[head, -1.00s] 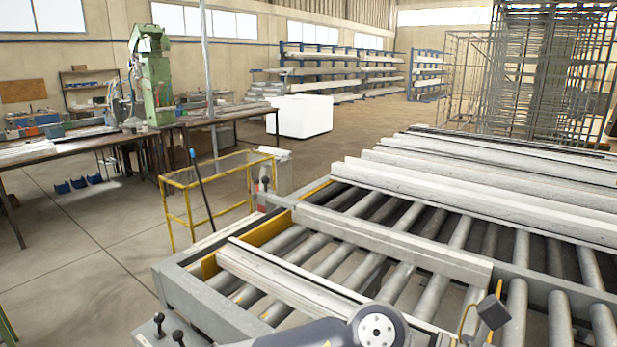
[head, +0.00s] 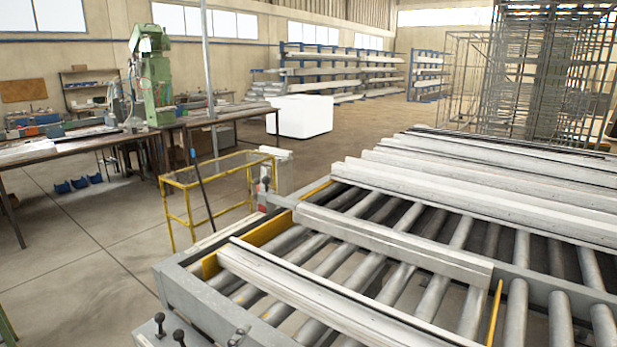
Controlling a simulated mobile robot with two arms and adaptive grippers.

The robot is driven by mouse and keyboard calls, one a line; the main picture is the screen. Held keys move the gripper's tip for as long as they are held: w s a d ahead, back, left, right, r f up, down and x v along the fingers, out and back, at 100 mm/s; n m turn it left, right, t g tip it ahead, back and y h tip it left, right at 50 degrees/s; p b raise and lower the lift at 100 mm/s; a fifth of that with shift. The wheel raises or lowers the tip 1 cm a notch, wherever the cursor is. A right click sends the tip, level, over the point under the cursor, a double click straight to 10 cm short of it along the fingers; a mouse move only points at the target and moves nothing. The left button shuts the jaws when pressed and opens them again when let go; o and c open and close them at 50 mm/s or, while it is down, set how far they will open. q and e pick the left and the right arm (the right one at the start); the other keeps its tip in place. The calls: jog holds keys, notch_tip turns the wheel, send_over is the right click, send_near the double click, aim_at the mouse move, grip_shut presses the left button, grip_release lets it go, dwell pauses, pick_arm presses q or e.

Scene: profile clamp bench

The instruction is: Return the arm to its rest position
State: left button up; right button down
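Neither of my grippers is in the head view, and no part of my arms shows there. The roller bench (head: 215,312) fills the lower right. A pale profile (head: 310,293) lies across its rollers near the front. Another pale profile (head: 390,243) lies across the bench behind it. Lever knobs (head: 160,325) stand at the bench's front left corner.
Several long profiles (head: 480,192) lie on the rollers at the right. A yellow rail frame (head: 190,220) stands left of the bench. A green machine (head: 155,80) stands on a table at the back left.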

pick_arm(q)
jog(key=s+a+f+n+g+y, duration=0.1)
jog(key=s+a+f+n+g, duration=0.1)
jog(key=s+a+f+g, duration=0.35)
jog(key=s+a+f+n+g+y, duration=0.1)
jog(key=s+a+f+n+g, duration=0.15)
jog(key=s+f, duration=0.65)
jog(key=s+a+f+n+g+y, duration=0.1)
jog(key=s+a+f+g, duration=0.3)
jog(key=s, duration=0.6)
notch_tip(320, 180, down, 28)
jog(key=s+f, duration=0.1)
jog(key=s, duration=0.2)
jog(key=s+a+f+g, duration=0.1)
jog(key=s+a+f, duration=0.1)
jog(key=s+f, duration=0.5)
jog(key=s+a+f+b, duration=0.1)
jog(key=s+f, duration=0.7)
jog(key=s, duration=0.1)
jog(key=shift+a+f+g, duration=0.2)
jog(key=shift+a+g, duration=0.15)
jog(key=shift+g, duration=0.05)
